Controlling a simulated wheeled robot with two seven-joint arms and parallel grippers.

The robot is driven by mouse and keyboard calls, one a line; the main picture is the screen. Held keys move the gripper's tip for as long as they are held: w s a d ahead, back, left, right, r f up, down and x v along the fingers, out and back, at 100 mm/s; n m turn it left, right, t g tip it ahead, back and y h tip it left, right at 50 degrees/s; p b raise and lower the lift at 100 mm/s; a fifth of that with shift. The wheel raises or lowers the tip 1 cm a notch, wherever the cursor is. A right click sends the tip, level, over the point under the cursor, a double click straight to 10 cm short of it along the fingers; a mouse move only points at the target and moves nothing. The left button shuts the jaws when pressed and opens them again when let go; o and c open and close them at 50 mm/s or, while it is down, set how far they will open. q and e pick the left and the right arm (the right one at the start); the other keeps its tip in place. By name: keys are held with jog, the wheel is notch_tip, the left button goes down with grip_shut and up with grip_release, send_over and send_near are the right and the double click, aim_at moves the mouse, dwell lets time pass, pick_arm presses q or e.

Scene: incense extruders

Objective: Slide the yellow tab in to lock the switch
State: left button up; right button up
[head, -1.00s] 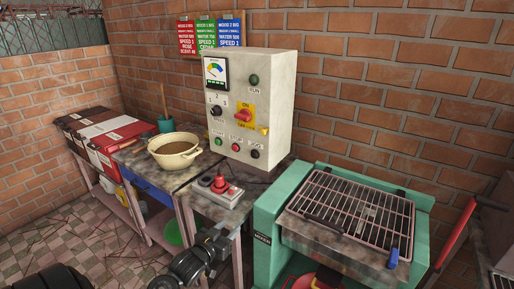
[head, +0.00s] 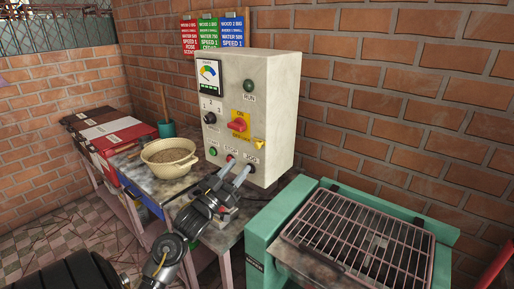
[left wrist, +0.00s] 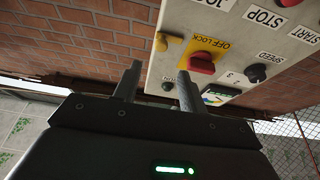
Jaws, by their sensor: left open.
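The grey control box (head: 277,110) stands on the workbench against the brick wall. Its red rotary switch (head: 237,125) sits on a yellow plate, and the small yellow tab (head: 259,143) sticks out at the plate's lower right. In the left wrist view, the box appears upside down, with the red switch (left wrist: 202,63) and yellow tab (left wrist: 161,42) beyond the fingers. My left gripper (head: 237,175) is open and empty, in front of and below the switch, its fingers pointing at the box. It also shows in the left wrist view (left wrist: 157,88). My right gripper is not seen.
A beige bowl (head: 170,157) stands on the bench left of the box. A green-framed machine with a metal grate (head: 362,235) is at the right. Coloured sign cards (head: 208,33) hang behind the box. Red and dark boxes (head: 118,135) stand at the left.

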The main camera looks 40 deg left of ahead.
aim_at(256, 147)
pick_arm(q)
jog(key=p+x, duration=0.2)
jog(key=x, duration=0.6)
jog(key=shift+w+a, duration=0.1)
jog(key=shift+w, duration=0.25)
jog(key=shift+w+r, duration=0.1)
jog(key=shift+w, duration=0.3)
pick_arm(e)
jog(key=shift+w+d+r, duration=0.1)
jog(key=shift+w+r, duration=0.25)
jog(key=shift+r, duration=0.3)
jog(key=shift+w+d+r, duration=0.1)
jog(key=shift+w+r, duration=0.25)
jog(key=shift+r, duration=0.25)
pick_arm(q)
grip_shut()
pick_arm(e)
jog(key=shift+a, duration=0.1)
